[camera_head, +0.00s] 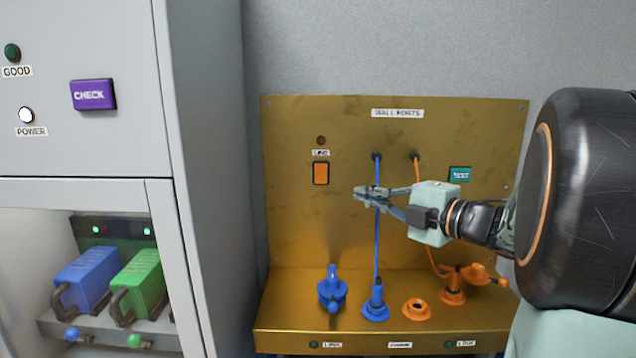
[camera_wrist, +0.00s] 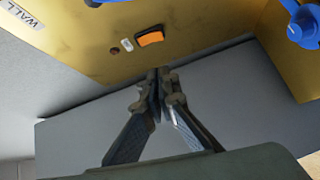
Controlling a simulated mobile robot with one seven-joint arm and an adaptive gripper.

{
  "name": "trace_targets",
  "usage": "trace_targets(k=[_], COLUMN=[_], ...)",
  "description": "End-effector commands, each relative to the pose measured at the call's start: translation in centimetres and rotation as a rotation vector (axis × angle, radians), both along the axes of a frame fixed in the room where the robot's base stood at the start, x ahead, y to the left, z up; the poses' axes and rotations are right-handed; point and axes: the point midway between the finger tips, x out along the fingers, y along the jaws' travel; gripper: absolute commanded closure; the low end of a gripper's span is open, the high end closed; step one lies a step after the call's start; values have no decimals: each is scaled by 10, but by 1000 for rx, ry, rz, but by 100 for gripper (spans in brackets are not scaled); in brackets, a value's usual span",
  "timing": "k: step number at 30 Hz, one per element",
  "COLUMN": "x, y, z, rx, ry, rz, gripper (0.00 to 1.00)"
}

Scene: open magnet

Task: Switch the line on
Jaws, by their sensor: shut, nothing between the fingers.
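An orange rocker switch (camera_head: 321,173) in a dark frame sits on the upright face of the brass panel. A small label (camera_head: 321,153) and a dark, reddish lamp (camera_head: 321,140) are above it; the label is too blurred to read surely. My gripper (camera_head: 358,193) is shut and empty, to the right of and a little below the switch, in front of the panel. In the wrist view the switch (camera_wrist: 150,36) shows just beyond my gripper's closed fingertips (camera_wrist: 160,72). A gap seems to remain between tips and switch.
A blue hose (camera_head: 377,230) and an orange hose (camera_head: 424,220) hang down the panel. Blue and orange fittings (camera_head: 376,303) stand on the ledge. A teal button (camera_head: 460,174) is right of the hoses. A grey cabinet (camera_head: 205,150) stands left, with a purple CHECK button (camera_head: 93,95).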

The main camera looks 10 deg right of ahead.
Motion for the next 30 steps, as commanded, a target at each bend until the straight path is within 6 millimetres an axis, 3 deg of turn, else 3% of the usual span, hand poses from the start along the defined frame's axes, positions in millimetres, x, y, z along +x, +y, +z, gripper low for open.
trace_targets(k=[16,20,30], x=[2,17,80], y=[11,21,60], z=[-3,-5,-11], rx=[-16,-16,-16], ry=[1,3,3], rz=[34,35,35], gripper=[100,100,100])
